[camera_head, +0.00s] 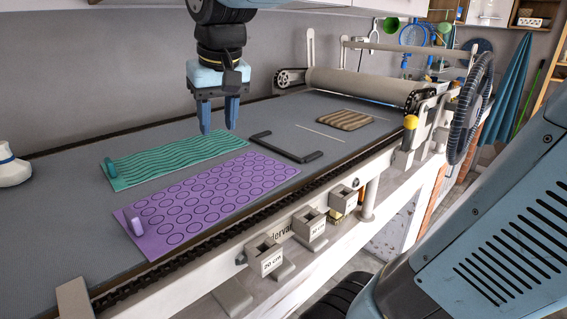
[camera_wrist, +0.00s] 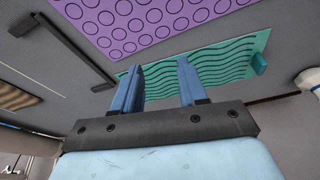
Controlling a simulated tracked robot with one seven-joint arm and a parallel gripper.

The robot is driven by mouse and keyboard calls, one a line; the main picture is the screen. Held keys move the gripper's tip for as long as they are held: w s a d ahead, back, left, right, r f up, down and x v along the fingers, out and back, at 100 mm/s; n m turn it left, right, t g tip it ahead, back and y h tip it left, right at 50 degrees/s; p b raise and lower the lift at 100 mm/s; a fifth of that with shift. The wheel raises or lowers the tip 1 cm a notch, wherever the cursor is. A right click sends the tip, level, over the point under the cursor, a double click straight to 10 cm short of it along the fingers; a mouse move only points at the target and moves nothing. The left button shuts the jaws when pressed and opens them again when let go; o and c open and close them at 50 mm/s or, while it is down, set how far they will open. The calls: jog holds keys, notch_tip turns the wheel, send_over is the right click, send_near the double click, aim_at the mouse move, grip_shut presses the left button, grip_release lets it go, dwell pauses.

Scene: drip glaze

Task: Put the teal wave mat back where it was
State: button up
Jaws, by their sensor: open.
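The teal wave mat (camera_head: 180,157) lies flat on the grey table at the left, with a small upright teal tab (camera_head: 110,167) at its left end. In the wrist view the mat (camera_wrist: 225,64) shows behind my fingers, its tab (camera_wrist: 259,63) at the right. My gripper (camera_head: 219,130) points down with its fingers apart, empty, above the table near the mat's right end. The wrist view also shows the blue fingers (camera_wrist: 160,85) spread with nothing between them. I cannot tell the exact height of the fingertips above the table.
A purple circle mat (camera_head: 205,200) lies in front of the teal mat. A dark bracket (camera_head: 286,153) lies right of it on the table, and a brown striped mat (camera_head: 344,119) farther right, before the roller (camera_head: 360,88). A white bottle (camera_head: 12,170) stands at the left edge.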

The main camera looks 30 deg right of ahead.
jog(key=s+d+f, duration=0.2)
jog(key=s+d, duration=0.1)
jog(key=s+d+f+t, duration=0.1)
jog(key=s+d+f, duration=0.2)
jog(key=s+d+f+m+t, duration=0.1)
jog(key=s+d+f, duration=0.1)
jog(key=s+d, duration=0.1)
jog(key=shift+s+f+h, duration=0.1)
jog(key=shift+f+h, duration=0.15)
jog(key=shift+h, duration=0.05)
jog(key=shift+s, duration=0.1)
